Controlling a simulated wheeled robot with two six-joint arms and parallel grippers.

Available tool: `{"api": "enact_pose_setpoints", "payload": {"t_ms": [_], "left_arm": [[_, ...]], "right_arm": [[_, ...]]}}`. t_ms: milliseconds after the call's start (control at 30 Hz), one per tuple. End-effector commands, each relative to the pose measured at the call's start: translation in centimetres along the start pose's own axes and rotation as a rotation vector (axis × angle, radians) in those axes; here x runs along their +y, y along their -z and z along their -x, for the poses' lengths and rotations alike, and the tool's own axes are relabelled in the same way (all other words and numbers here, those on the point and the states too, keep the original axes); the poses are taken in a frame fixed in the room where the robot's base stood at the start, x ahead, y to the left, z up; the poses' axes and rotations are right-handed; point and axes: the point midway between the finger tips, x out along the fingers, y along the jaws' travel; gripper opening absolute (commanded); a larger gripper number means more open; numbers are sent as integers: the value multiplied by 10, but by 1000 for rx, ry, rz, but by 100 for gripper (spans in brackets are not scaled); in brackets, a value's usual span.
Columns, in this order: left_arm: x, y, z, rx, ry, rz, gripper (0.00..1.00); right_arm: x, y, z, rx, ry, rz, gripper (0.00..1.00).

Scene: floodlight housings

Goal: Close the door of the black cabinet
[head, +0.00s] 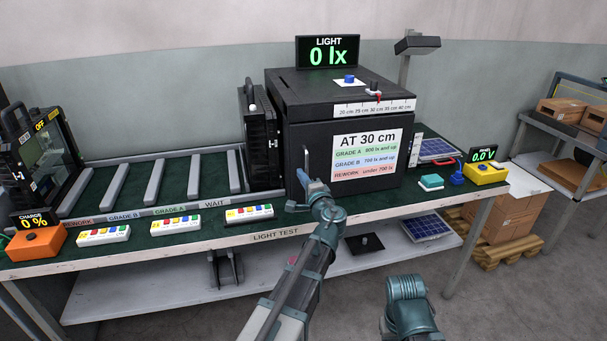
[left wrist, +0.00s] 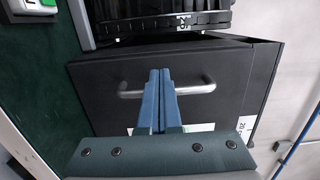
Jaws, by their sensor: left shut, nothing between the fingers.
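The black cabinet (head: 345,90) stands on the bench. Its front door (head: 312,140) carries a white grade sign and looks flush or nearly flush with the body; I cannot tell whether a small gap is left. The door (left wrist: 110,75) fills the middle of the left wrist view, with a metal bar handle (left wrist: 198,87) across it. My left gripper (head: 302,177) is at the door's lower left, in front of the handle. In the left wrist view its fingers (left wrist: 160,74) are together and overlap the handle's middle; whether they touch is unclear. My right gripper is out of view.
A black finned housing (head: 262,140) stands just left of the cabinet, beside the roller rack (head: 155,180). Button strips (head: 175,225) and an orange charge box (head: 38,240) line the front edge. A yellow meter (head: 485,173) and small blocks (head: 431,182) sit to the right.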

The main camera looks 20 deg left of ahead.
Motion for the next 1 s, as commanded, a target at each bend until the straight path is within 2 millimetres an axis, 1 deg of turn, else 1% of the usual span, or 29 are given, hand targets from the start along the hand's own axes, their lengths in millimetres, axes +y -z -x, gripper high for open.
{"api": "enact_pose_setpoints", "payload": {"t_ms": [33,100,200,300,400,500,600,900,967,1000], "left_arm": [[0,-6,15,3,-1,1,0],[1,-7,34,4,-1,1,0],[1,-9,57,4,-2,2,0],[1,-11,76,4,-2,2,0],[2,-12,91,4,-3,2,0],[2,-13,101,4,-3,2,0],[2,-13,107,3,-3,2,0],[2,-13,110,2,-4,3,0],[0,-14,110,-3,-12,10,0],[-1,-15,112,-10,-28,23,0]], "right_arm": [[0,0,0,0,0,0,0],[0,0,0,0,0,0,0],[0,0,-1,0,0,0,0],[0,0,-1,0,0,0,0],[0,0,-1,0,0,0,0],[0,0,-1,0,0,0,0],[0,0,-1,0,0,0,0],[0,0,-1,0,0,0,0],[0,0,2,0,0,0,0],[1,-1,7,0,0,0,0]]}}
